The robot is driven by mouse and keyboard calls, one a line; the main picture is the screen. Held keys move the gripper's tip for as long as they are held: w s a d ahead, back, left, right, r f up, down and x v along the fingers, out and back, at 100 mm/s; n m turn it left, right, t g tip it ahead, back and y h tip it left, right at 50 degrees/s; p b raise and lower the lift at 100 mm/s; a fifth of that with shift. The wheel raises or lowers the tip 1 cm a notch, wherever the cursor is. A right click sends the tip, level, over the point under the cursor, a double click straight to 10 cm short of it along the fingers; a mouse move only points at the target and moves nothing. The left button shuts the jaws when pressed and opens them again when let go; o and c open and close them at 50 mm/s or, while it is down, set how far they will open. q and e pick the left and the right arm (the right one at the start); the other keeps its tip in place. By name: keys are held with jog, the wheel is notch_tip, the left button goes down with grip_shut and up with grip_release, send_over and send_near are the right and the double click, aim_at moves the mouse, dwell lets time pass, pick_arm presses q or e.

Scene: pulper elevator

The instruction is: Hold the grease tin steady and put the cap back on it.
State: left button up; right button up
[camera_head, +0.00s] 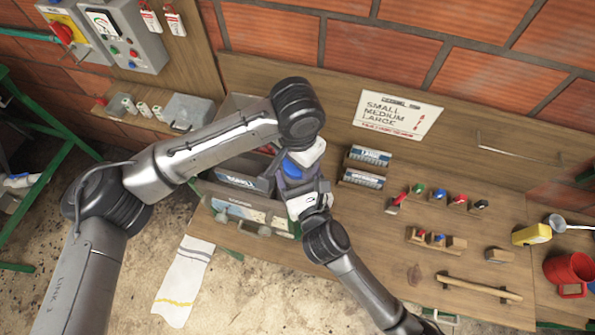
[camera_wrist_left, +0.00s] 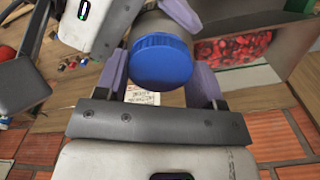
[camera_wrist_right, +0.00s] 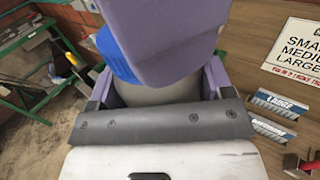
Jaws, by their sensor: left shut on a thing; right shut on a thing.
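The blue cap (camera_wrist_left: 161,62) sits between the fingers of my left gripper (camera_wrist_left: 160,80), which is shut on it. The cap also shows in the head view (camera_head: 292,168). The grey grease tin (camera_wrist_right: 158,94) is between the fingers of my right gripper (camera_wrist_right: 158,88), shut on its body. In the left wrist view the tin (camera_wrist_left: 160,24) is directly behind the cap, roughly in line with it. I cannot tell whether the cap touches the tin or is seated. In the right wrist view a purple left finger hides much of the cap and tin.
Both grippers meet above open bins (camera_head: 240,182) at the bench's left edge. Two small labelled boxes (camera_head: 366,167) stand close on the right. Coloured small items on wooden blocks (camera_head: 438,195) and a wooden handle bar (camera_head: 478,289) lie further right. A sign (camera_head: 398,113) is behind.

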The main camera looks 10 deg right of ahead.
pick_arm(q)
jog(key=m, duration=0.9)
jog(key=shift+m, duration=0.3)
jog(key=o, duration=1.1)
notch_tip(320, 180, up, 12)
